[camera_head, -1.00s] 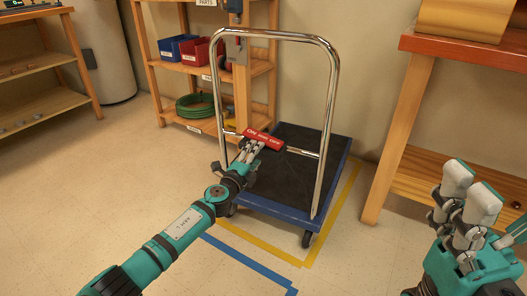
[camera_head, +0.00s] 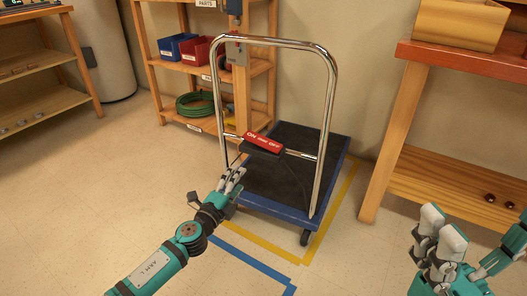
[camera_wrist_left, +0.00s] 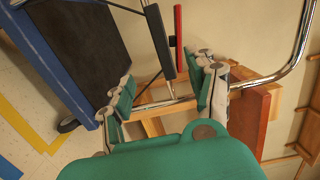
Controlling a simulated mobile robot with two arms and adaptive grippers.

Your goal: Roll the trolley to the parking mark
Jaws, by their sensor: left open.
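The trolley (camera_head: 275,208) has a dark deck with blue edges and a tall chrome handle. A red ON/OFF label (camera_head: 264,141) with a black piece below it sits at its crossbar. The red piece (camera_wrist_left: 179,40) also shows in the left wrist view. My left gripper (camera_head: 234,179) is open and empty, just in front of and below the label, apart from it. Yellow tape (camera_head: 325,225) outlines the floor around the trolley. Blue tape (camera_head: 255,265) marks the floor nearer to me. I cannot tell which is the parking mark. My right gripper (camera_head: 442,229) is at lower right, its opening unclear.
A wooden shelf (camera_head: 165,80) with blue and red bins and a green coil stands behind the trolley. A wooden bench (camera_head: 395,130) stands close on the right. Another shelf (camera_head: 45,62) is at the far left. The floor (camera_head: 90,180) at left is clear.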

